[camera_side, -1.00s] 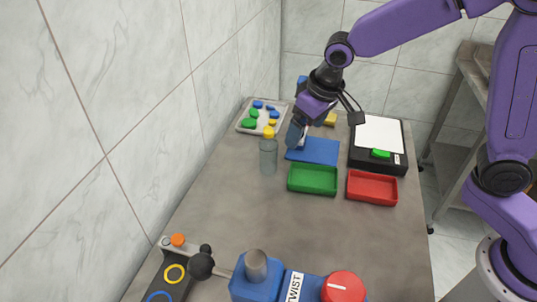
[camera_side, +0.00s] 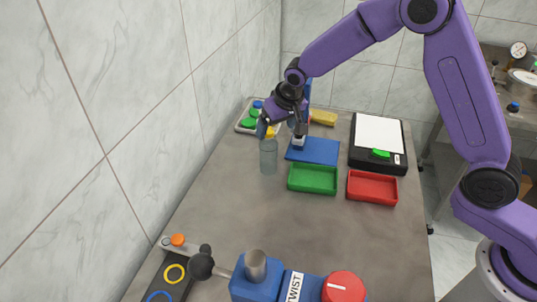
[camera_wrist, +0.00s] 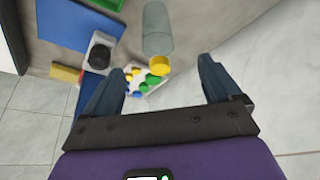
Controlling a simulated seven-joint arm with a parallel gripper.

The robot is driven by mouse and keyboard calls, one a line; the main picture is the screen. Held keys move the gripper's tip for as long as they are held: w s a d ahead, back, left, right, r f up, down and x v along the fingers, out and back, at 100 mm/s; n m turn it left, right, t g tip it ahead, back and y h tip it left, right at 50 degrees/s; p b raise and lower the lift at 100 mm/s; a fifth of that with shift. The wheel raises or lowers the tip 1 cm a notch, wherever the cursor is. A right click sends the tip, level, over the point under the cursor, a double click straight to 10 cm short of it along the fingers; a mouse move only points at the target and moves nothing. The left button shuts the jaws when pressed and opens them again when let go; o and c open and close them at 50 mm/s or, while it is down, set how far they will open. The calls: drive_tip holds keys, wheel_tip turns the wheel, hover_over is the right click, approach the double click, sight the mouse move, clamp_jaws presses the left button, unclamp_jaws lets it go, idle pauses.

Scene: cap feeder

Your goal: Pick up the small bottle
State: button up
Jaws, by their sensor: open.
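The small bottle (camera_side: 268,158) is translucent grey-green with a yellow cap and stands upright on the grey table. In the wrist view the bottle (camera_wrist: 157,28) is at the top centre, its yellow cap (camera_wrist: 160,65) showing in the gap between my fingers. My gripper (camera_side: 279,127) is open and empty. It is tilted and close to the bottle's top, and it partly covers the cap in the side view. The wrist view shows both fingers of my gripper (camera_wrist: 163,72) spread apart, with neither visibly touching the bottle.
A white tray (camera_side: 240,124) of coloured caps is behind the bottle. A blue plate (camera_side: 318,152) with a small grey-white part is at right, near a yellow block (camera_side: 323,118). Green (camera_side: 312,180) and red (camera_side: 372,188) trays are nearer. A tiled wall (camera_side: 110,120) runs along the left.

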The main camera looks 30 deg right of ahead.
sight(271, 140)
drive_tip(key=x, duration=0.6)
drive_tip(key=shift+w+f, duration=0.1)
drive_tip(key=shift+w+d+x, duration=0.1)
drive_tip(key=shift+w+x, duration=0.05)
drive_tip(key=shift+x, duration=1.15)
drive_tip(key=shift+w+d+x, duration=0.15)
drive_tip(key=shift+x, duration=1.15)
drive_tip(key=shift+c, duration=0.4)
drive_tip(key=c, duration=1.2)
